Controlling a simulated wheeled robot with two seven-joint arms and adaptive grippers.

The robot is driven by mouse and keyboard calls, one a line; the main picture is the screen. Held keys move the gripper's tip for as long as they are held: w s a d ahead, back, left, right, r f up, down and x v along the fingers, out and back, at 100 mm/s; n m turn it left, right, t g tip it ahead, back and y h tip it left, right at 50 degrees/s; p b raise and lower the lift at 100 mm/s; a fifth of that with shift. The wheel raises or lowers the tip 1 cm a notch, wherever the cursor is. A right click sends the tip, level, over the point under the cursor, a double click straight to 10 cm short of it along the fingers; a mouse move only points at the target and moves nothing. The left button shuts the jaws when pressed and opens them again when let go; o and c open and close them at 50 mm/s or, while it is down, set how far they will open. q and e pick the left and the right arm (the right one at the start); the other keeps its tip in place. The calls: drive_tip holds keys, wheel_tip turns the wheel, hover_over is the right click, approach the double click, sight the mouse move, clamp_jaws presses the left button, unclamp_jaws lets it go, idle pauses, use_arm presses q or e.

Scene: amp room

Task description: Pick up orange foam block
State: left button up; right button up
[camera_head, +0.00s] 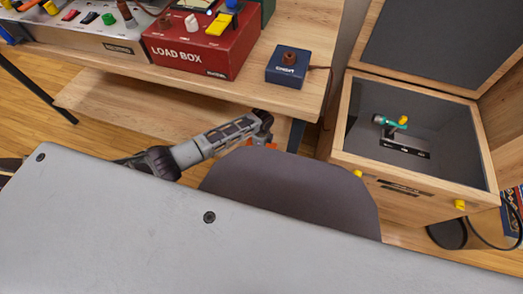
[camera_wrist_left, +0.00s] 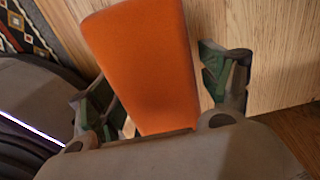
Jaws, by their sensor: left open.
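The orange foam block (camera_wrist_left: 145,65) fills the middle of the left wrist view, a long slab narrowing toward its near end. My left gripper (camera_wrist_left: 165,88) is open, with one finger on each side of the block. A narrow gap shows between the block and the right finger; I cannot tell whether the left finger touches it. In the head view my left gripper (camera_head: 264,128) is below the bench's front edge, with a small patch of orange just under it. Most of the block is hidden there. My right gripper is not in view.
A wooden bench (camera_head: 110,62) holds a red load box (camera_head: 200,45) and a dark blue pedal (camera_head: 288,66). Pale wood (camera_wrist_left: 280,50) lies behind the block.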

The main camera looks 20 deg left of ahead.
use_arm(q)
drive_tip(key=shift+f, duration=0.1)
drive_tip(key=shift+c, duration=0.3)
drive_tip(key=c, duration=1)
drive_tip(key=shift+r+p, duration=0.7)
drive_tip(key=shift+r, duration=0.5)
wheel_tip(320, 180, up, 5)
drive_tip(key=p, duration=0.2)
drive_tip(key=shift+p, duration=0.3)
drive_tip(key=shift+r+p, duration=0.6)
drive_tip(key=shift+r, duration=0.7)
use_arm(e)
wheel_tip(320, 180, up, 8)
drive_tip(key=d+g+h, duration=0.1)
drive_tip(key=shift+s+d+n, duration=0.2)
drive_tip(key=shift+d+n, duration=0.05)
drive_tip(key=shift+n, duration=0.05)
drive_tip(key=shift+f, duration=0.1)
